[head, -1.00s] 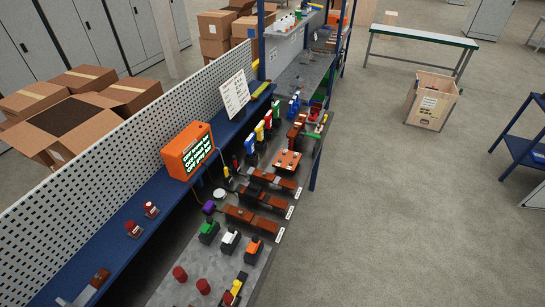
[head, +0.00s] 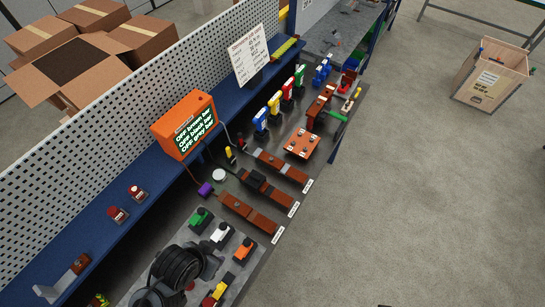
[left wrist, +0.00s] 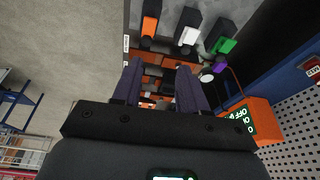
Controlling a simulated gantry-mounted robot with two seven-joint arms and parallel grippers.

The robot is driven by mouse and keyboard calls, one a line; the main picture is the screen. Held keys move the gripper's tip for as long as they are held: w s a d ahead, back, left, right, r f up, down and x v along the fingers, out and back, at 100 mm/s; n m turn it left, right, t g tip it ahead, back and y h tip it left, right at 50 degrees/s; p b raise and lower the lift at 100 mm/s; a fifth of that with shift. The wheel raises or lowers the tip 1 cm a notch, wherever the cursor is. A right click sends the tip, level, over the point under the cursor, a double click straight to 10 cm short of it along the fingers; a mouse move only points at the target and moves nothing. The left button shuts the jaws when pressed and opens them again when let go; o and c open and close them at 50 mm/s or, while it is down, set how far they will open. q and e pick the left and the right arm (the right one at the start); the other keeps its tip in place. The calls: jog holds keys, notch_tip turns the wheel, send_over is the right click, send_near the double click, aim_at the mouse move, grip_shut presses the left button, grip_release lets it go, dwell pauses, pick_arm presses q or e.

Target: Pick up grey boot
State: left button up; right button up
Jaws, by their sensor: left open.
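The grey boot (head: 257,154) appears as a small grey block at the left end of the farthest of three brown bars (head: 283,167) on the grey bench. The middle bar has a black block (head: 257,179) on it. My left arm shows as a dark shape at the bottom of the head view; its fingertips are not clear there. In the left wrist view my left gripper (left wrist: 159,66) is open and empty, with fingers apart and pointing toward the bars. I cannot clearly pick out the grey boot in that view. My right gripper is not in view.
An orange display box (head: 184,124) stands on the blue shelf behind the bars. Green, white and orange switches (head: 221,234) sit nearer than the bars.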

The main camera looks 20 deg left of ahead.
pick_arm(q)
jog(key=shift+w, duration=0.1)
dwell(0.3)
jog(key=o, duration=1.1)
jog(key=shift+w, duration=0.15)
